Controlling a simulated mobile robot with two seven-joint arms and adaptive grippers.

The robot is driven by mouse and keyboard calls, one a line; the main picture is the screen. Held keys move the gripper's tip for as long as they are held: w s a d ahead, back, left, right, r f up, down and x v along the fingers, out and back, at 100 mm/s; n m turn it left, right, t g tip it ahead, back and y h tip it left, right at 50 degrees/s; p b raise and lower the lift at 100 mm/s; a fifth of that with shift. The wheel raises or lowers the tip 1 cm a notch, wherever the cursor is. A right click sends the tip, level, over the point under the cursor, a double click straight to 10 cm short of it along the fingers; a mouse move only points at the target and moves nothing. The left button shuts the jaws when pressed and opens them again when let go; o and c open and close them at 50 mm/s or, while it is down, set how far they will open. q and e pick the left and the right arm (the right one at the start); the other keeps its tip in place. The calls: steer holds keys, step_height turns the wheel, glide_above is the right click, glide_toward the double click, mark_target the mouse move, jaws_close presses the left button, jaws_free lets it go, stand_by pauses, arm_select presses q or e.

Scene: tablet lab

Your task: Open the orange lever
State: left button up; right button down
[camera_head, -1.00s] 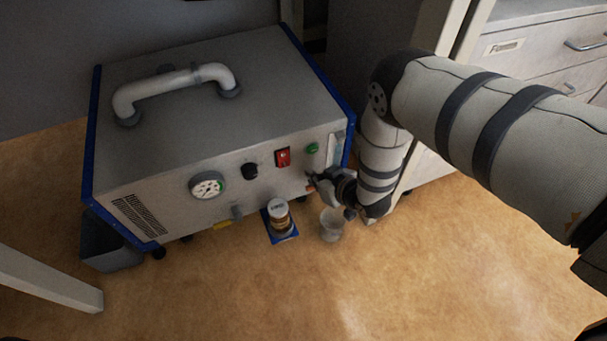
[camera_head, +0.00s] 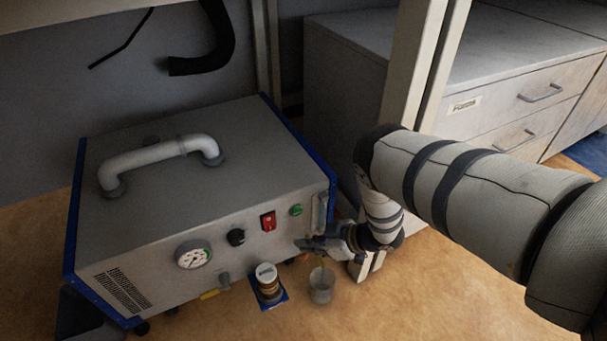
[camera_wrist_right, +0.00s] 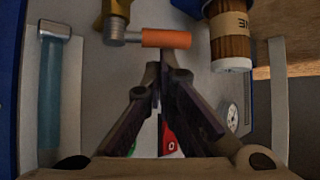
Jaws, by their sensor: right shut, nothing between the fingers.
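The orange lever (camera_wrist_right: 167,39) shows in the right wrist view, lying sideways from a metal valve stem (camera_wrist_right: 117,27) on the front of the grey machine (camera_head: 215,225). My right gripper (camera_wrist_right: 160,66) is shut and empty, its fingertips just below the lever in that view; I cannot tell whether they touch it. In the head view my right gripper (camera_head: 303,245) is at the machine's lower right front corner and hides the lever. A clear cup (camera_head: 321,287) stands on the floor beneath it, with a thin yellowish streak above it. My left gripper is out of view.
A brown jar with a white lid (camera_head: 267,282) stands on a blue pad left of the cup. Drawers (camera_head: 540,95) stand at the right.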

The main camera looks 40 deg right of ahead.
steer(key=shift+s+d+f+n+g+y, duration=0.1)
steer(key=shift+s+n+g+y, duration=0.2)
steer(key=shift+n+y, duration=0.15)
steer(key=shift+s+d, duration=0.1)
steer(key=shift+s, duration=0.05)
steer(key=shift+s+d, duration=0.25)
steer(key=shift+s, duration=0.1)
stand_by(0.4)
arm_select(q)
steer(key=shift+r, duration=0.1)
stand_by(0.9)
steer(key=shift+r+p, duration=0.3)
steer(key=shift+p, duration=0.2)
arm_select(e)
steer(key=shift+s+a, duration=0.4)
steer(key=shift+s, duration=0.3)
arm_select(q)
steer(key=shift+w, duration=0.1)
